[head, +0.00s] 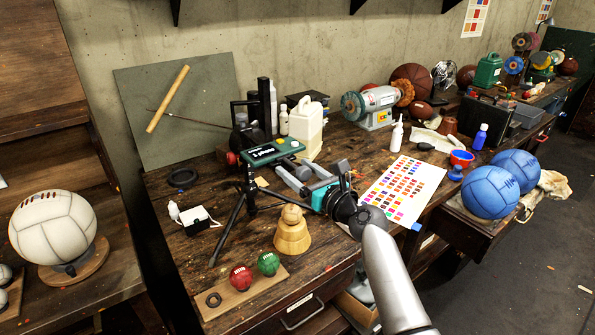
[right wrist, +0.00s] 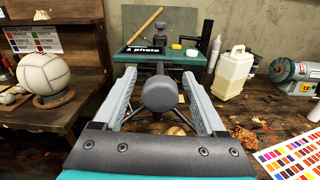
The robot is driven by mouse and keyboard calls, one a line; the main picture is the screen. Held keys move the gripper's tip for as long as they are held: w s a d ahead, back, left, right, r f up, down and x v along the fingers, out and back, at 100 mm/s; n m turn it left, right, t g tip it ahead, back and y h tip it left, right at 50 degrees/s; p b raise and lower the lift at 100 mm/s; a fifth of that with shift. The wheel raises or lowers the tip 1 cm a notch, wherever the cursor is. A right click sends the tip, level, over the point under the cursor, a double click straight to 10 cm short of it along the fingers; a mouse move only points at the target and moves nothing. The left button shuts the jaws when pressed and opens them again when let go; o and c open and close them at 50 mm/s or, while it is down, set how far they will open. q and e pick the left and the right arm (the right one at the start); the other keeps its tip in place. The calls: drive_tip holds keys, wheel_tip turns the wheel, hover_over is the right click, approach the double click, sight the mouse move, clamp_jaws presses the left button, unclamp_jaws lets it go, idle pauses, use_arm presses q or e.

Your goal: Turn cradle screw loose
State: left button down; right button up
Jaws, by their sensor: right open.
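A dark round knob (right wrist: 160,94), which looks like the cradle screw, shows between my fingers in the right wrist view. Behind it is the green cradle board (right wrist: 166,55) marked "photo". In the head view the board (head: 272,151) sits on a black tripod (head: 251,196) on the workbench; I cannot make out the knob there. My right gripper (head: 302,175) is open, just in front of the tripod head, its two grey fingers pointing at it. In the right wrist view the fingers (right wrist: 158,80) straddle the knob with gaps on both sides. My left gripper is not in view.
A wooden stand (head: 292,236) and a board with red and green balls (head: 254,272) lie in front of the tripod. A white jug (head: 305,128) stands behind the gripper. A colour chart (head: 404,190) and blue balls (head: 490,192) are to the right.

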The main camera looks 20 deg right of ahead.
drive_tip(key=shift+c, duration=0.4)
clamp_jaws()
